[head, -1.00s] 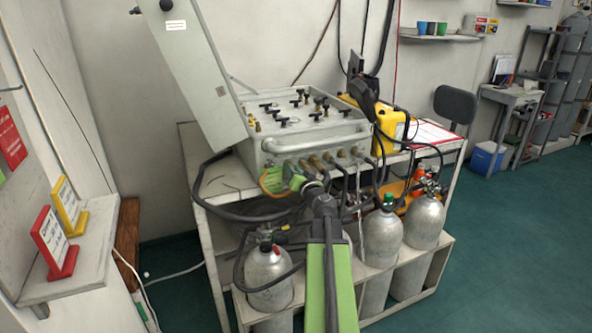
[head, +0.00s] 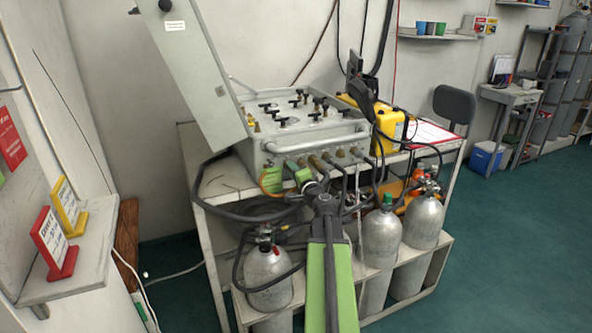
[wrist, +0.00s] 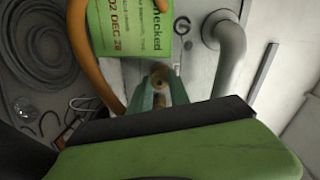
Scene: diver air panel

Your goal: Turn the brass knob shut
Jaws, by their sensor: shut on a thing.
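The brass knob (wrist: 158,77) shows between my gripper's two green fingers in the wrist view, on the front of the pale grey panel box (head: 312,133). My gripper (wrist: 158,86) is shut on it; the fingers hide part of the knob. In the head view my gripper (head: 304,178) reaches the lower left of the box's front, and the knob is hidden behind it. A green tag (wrist: 130,28) on an orange loop (wrist: 85,45) hangs beside the knob, close to the fingers. The tag (head: 272,180) also shows left of my gripper in the head view.
A grey rail (wrist: 228,55) runs close to the right of my fingers. Several black hoses and fittings (head: 345,158) line the box front to the right. Grey cylinders (head: 383,240) stand in the rack below. A coiled hose (wrist: 40,50) lies at the left. Green floor is clear at right.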

